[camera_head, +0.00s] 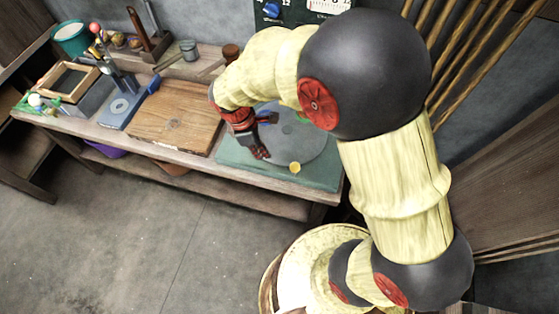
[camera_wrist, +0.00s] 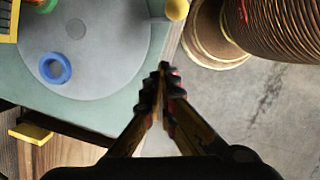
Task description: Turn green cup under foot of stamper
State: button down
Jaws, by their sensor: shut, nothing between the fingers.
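A grey disc (camera_wrist: 110,70) lies on a green board (camera_wrist: 115,112) at the bench's right end; the disc also shows in the head view (camera_head: 310,148). A green round thing (camera_wrist: 42,5), likely the green cup, is cut off at the top edge of the wrist view. A blue ring-shaped cup (camera_wrist: 57,68) stands on the disc near it. A yellow knob (camera_wrist: 177,9) sits at the disc's rim. A yellow part (camera_wrist: 6,22) is at the upper left; I cannot tell whether it belongs to the stamper. My gripper (camera_wrist: 165,72) is shut and empty, beside the disc near the board's edge.
A wooden board (camera_head: 175,115) lies left of the green board. A blue stand (camera_head: 122,105), a wooden frame (camera_head: 70,82) and a teal pot (camera_head: 72,38) are farther left. The floor in front of the bench (camera_head: 250,187) is clear.

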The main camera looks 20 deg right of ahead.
jog(key=b+x, duration=0.4)
jog(key=x, duration=0.6)
jog(key=d, duration=0.1)
jog(key=d+b, duration=0.1)
jog(key=d, duration=0.1)
jog(key=shift+s+f, duration=0.2)
jog(key=shift+s, duration=0.1)
jog(key=shift+s+d+b, duration=0.15)
jog(key=shift+d+b, duration=0.15)
jog(key=shift+d, duration=0.1)
jog(key=shift+s+d, duration=0.1)
jog(key=shift+d, duration=0.05)
jog(key=shift+d+n+p, duration=0.25)
jog(key=shift+n+p, duration=0.15)
jog(key=shift+p, duration=0.05)
